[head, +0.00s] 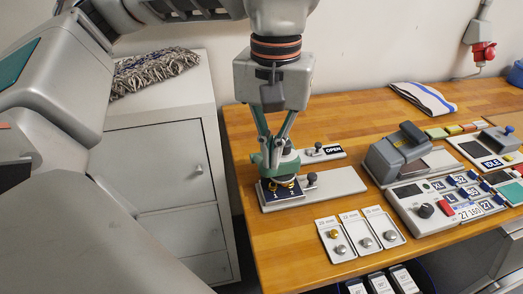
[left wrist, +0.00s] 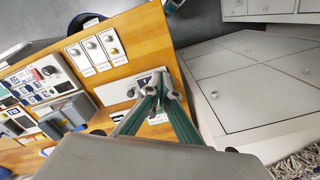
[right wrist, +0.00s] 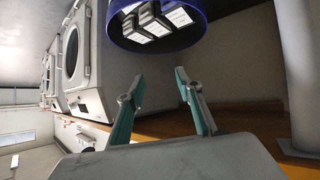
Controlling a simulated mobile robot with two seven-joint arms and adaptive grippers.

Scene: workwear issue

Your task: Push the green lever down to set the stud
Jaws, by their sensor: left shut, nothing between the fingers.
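The stud press (head: 335,183) has a pale grey base on the wooden table, with a dark blue plate (head: 268,196) marked 1 and 2 and gold-coloured parts on it. A green part (head: 262,160), seemingly the lever, sits above the plate. My left gripper (head: 277,146) is shut and empty, pointing down right at this green part; I cannot tell whether they touch. In the left wrist view its fingers (left wrist: 161,82) cover much of the press (left wrist: 118,91). My right gripper (right wrist: 156,92) is open and empty, seen only in the right wrist view.
An OPEN sign (head: 333,149) stands behind the press. Stud cards (head: 365,251) lie in front, and a control box (head: 425,222) and a grey machine (head: 395,160) stand to the right. A white cabinet (head: 160,160) stands left. A blue bin (right wrist: 200,40) holds several packets.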

